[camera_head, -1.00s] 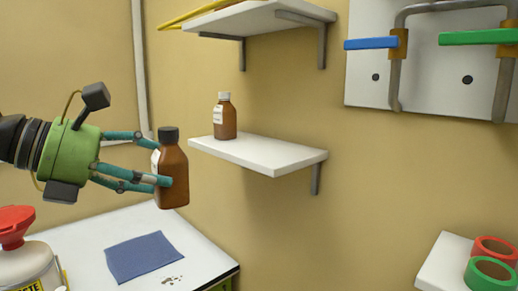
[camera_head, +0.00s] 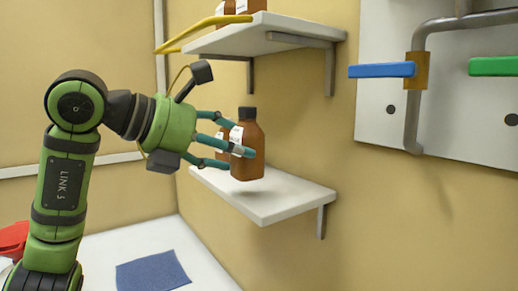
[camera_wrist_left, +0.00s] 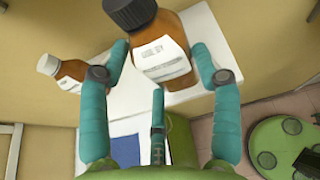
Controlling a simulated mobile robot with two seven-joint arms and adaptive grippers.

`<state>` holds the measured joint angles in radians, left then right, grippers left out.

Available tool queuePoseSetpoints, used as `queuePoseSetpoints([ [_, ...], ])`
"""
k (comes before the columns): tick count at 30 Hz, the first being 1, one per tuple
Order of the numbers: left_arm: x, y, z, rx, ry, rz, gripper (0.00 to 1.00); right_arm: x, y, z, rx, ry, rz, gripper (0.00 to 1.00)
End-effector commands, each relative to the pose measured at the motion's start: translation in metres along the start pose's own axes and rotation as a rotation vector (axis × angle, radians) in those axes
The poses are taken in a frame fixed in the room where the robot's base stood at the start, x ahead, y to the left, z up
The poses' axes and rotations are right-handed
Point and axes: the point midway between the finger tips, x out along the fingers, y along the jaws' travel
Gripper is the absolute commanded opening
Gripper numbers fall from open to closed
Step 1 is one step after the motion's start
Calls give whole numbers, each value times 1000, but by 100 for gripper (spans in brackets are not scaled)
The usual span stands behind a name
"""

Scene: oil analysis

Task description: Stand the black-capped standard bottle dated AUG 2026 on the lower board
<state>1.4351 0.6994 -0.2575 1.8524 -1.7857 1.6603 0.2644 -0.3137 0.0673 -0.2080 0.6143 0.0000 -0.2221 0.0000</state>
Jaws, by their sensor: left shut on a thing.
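My left gripper (camera_head: 240,149) is shut on a brown bottle with a black cap (camera_head: 248,135) and holds it upright over the lower board (camera_head: 290,199). A shadow lies on the board below the bottle, which seems a little above it. In the left wrist view the held bottle (camera_wrist_left: 155,38) shows a white label, but its date is too small to read. A second brown bottle with a white cap stands on the lower board; it shows at the left of the wrist view (camera_wrist_left: 66,70) and is mostly hidden behind the gripper in the head view. My right gripper is not in view.
The upper board (camera_head: 240,42) is above, with brown bottles (camera_head: 250,5) and a yellow rod-like thing (camera_head: 190,36) at its left. Blue (camera_head: 382,70) and green (camera_head: 495,67) handles are on the wall right. A blue cloth (camera_head: 152,270) lies on the table. The lower board's right part is clear.

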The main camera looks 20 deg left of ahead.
Motion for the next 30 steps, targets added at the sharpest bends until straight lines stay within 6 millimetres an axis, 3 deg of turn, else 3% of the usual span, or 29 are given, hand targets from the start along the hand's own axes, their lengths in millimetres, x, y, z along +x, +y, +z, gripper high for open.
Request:
queuePoseSetpoints([
  [3, 27, -1, 16, -1, 0, -5, 25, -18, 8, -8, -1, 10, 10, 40],
  [9, 53, 0, 24, 0, -1, -2, 25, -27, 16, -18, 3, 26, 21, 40],
  [21, 68, 0, -6, -1, 0, 0, 25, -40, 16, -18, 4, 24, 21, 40],
  [30, 68, 0, -10, 1, -2, 1, 25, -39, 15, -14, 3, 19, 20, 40],
])
